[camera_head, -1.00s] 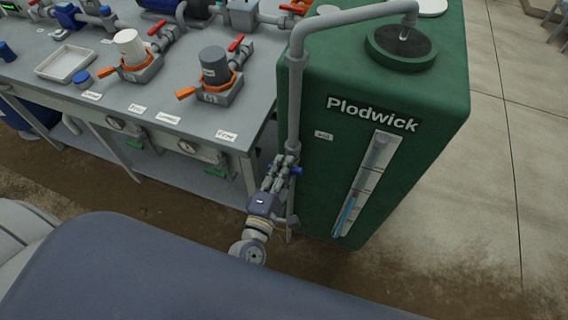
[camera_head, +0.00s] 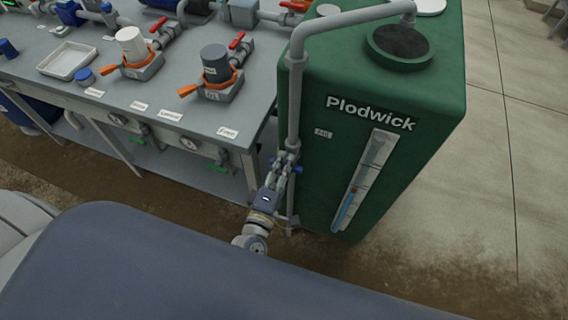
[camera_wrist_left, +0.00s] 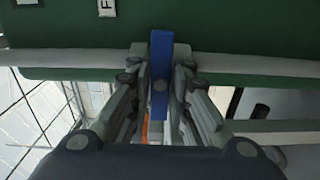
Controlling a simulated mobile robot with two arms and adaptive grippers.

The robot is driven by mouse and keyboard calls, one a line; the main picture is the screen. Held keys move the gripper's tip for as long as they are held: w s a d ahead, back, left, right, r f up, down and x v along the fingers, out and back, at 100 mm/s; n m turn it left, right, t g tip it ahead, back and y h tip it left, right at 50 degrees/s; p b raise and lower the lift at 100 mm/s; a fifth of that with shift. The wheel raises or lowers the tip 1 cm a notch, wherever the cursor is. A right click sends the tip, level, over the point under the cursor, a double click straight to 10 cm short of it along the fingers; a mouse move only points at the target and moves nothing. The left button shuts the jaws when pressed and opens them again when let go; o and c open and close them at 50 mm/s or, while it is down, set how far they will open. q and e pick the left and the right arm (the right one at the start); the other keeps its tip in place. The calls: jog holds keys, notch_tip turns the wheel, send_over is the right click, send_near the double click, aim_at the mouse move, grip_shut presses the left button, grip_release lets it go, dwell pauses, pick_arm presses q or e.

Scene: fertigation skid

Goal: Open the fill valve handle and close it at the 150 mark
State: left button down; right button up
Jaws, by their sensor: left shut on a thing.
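The green Plodwick tank (camera_head: 420,160) stands right of the bench, with a grey fill pipe (camera_head: 294,105) up its left side and over its top opening (camera_head: 400,42). The sight gauge (camera_head: 368,175) on its front shows blue liquid (camera_head: 344,211) in the lower part, up to about a small red mark; its numbers are too small to read. My left gripper (camera_head: 281,170) is shut on the blue fill valve handle (camera_head: 298,169). In the left wrist view the handle (camera_wrist_left: 161,60) lies between the fingers, across the pipe (camera_wrist_left: 250,66). My right gripper is not in view.
The grey bench (camera_head: 180,113) at left carries a white tray (camera_head: 69,60), a white-capped filter (camera_head: 131,45), a grey-capped filter (camera_head: 215,64) and red-handled valves. Open floor (camera_head: 515,200) lies right of the tank.

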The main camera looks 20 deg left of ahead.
pick_arm(q)
jog(key=shift+r, duration=0.1)
jog(key=c, duration=1.6)
grip_release()
jog(key=shift+w, duration=0.1)
jog(key=shift+o, duration=0.2)
jog(key=s, duration=1.2)
jog(key=shift+a, duration=0.2)
